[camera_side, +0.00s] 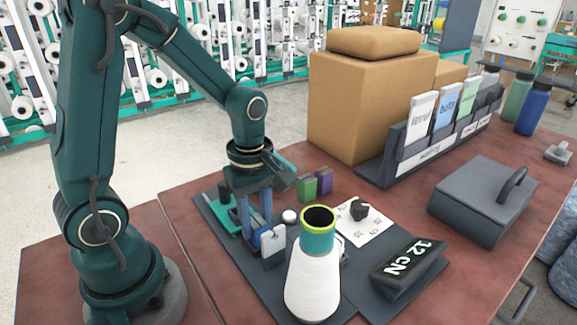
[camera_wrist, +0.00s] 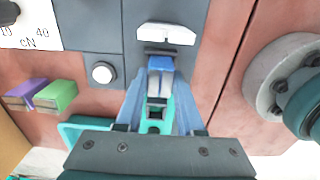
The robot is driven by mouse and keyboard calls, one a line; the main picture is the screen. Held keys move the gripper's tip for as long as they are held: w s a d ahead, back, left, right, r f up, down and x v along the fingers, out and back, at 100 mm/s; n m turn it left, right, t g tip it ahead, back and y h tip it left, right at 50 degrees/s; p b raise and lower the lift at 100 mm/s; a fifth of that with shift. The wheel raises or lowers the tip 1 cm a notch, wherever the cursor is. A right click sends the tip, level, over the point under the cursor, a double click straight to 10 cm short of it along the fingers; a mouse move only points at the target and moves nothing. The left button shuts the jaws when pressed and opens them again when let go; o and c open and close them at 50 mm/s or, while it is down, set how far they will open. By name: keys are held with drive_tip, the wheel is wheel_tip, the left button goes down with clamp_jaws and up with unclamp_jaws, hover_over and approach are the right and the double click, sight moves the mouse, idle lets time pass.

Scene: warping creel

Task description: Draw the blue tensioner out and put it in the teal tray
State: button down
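The blue tensioner (camera_wrist: 161,68) sits between my gripper's two blue fingers in the wrist view, just below a white plate. In the side view, my gripper (camera_side: 258,228) points down at the left part of the dark board, and the tensioner is largely hidden by the fingers. The fingers flank the tensioner closely; I cannot tell whether they press on it. A teal piece (camera_wrist: 157,107) shows between the fingers, nearer the wrist. A teal tray's rim (camera_wrist: 72,128) is partly hidden by my gripper in the wrist view.
A white yarn cone (camera_side: 312,285) stands close in front of my gripper. A white button (camera_side: 290,216), green block (camera_side: 307,188) and purple block (camera_side: 324,180) are nearby. A 12 cN display (camera_side: 408,262), lidded grey box (camera_side: 484,198) and cardboard box (camera_side: 365,110) stand farther right.

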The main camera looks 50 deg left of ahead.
sight(256, 222)
drive_tip(key=shift+r, duration=0.35)
drive_tip(key=shift+r, duration=0.3)
drive_tip(key=shift+r, duration=1.55)
drive_tip(key=shift+r, duration=1.5)
